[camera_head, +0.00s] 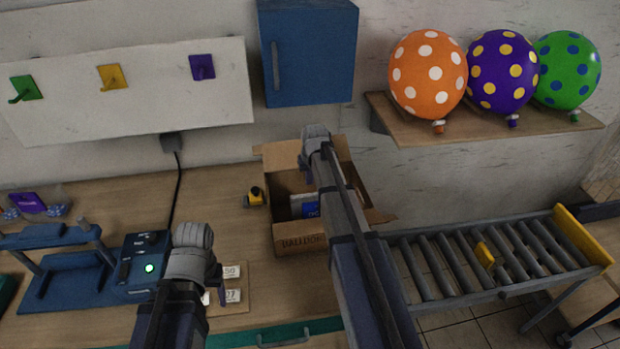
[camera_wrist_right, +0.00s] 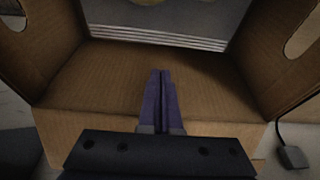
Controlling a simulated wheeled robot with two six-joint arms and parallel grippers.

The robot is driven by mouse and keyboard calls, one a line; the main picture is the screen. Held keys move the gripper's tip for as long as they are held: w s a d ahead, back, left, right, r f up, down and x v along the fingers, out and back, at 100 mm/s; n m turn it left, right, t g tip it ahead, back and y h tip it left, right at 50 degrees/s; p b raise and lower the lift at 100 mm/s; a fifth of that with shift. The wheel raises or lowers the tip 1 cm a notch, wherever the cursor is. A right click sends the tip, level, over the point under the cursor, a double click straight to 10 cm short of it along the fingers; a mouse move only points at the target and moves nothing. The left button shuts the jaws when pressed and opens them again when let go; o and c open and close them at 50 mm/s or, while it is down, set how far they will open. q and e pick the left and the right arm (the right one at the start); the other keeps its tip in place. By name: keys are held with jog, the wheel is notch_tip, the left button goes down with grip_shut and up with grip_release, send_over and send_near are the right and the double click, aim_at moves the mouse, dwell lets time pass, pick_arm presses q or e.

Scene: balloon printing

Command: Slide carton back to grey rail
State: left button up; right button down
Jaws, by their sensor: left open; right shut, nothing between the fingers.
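The open brown carton (camera_head: 300,241) stands on the wooden table in the head view, flaps spread, with a blue-and-white item (camera_head: 304,205) inside. My right arm crosses over it and hides part of it. My right gripper (camera_head: 308,178) is at the carton's far side, shut and empty. In the right wrist view its closed fingers (camera_wrist_right: 162,85) show against the carton's cardboard (camera_wrist_right: 215,85); contact cannot be told. My left gripper (camera_head: 213,287) is open and empty, left of the carton. I cannot make out a separate grey rail by the carton.
A roller conveyor (camera_head: 440,268) with a yellow end plate lies right of the carton. A small yellow-and-black object (camera_head: 255,196) sits left of it. A blue device (camera_head: 142,262) and white cards (camera_head: 232,272) are near my left gripper. Balloons (camera_head: 428,75) stand on a wall shelf.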

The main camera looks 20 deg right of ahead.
jog(key=p+v, duration=0.5)
jog(key=v, duration=0.2)
jog(key=shift+p, duration=0.3)
jog(key=shift+r, duration=0.1)
